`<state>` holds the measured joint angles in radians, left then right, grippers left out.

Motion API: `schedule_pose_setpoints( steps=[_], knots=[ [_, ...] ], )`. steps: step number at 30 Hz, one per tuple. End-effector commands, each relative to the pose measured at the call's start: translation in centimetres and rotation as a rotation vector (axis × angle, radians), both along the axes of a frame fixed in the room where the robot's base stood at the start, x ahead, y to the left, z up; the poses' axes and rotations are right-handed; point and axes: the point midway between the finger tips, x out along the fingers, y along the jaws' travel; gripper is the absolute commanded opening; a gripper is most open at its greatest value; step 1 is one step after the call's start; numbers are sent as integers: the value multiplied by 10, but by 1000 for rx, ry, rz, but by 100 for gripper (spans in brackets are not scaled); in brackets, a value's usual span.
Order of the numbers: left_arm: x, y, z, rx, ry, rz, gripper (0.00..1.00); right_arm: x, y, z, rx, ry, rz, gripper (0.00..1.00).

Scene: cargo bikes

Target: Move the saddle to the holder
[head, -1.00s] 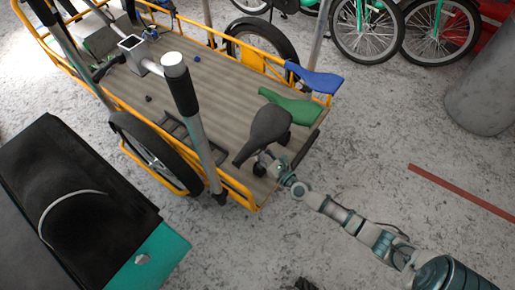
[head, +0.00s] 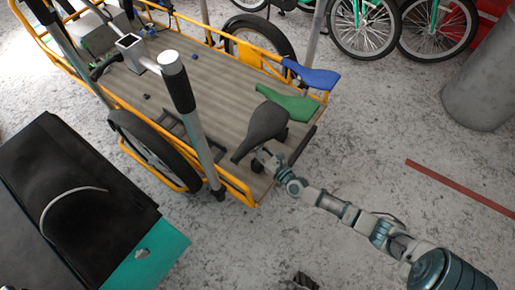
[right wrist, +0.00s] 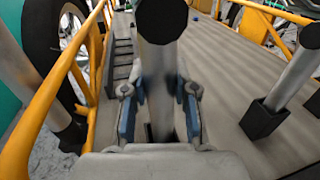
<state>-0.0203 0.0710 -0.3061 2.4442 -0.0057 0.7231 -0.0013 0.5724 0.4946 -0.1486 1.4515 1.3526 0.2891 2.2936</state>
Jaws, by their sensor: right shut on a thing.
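The dark grey saddle (head: 264,127) is at the near right end of the cart's deck, beside a green saddle (head: 289,106) and a blue saddle (head: 311,77). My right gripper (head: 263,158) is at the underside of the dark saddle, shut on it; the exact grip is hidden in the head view. In the right wrist view its two fingers (right wrist: 160,112) stand on either side of a grey post; the saddle cannot be made out there. My left gripper is not in view.
The yellow-framed cart (head: 242,188) has a flat wooden deck (head: 205,75), mostly clear in the middle. A black box with a green edge (head: 150,258) is at lower left. Bikes and a pillar (head: 483,85) stand behind.

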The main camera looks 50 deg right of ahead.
Motion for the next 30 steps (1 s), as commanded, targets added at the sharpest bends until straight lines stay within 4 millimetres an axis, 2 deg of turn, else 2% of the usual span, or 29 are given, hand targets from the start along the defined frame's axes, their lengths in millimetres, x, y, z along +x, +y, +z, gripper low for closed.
schedule_pose_setpoints(
  steps=[23, 24, 27, 30],
  knots=[
    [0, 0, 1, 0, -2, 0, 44, 0, -3, -2, -6, -6, -1, 0],
    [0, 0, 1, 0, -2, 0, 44, 0, -3, -2, -6, -6, -2, 35],
    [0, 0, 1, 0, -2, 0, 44, 0, -2, -3, -5, -5, -1, 57],
    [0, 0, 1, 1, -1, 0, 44, 0, -2, -3, -4, -5, 0, 57]
  ],
)
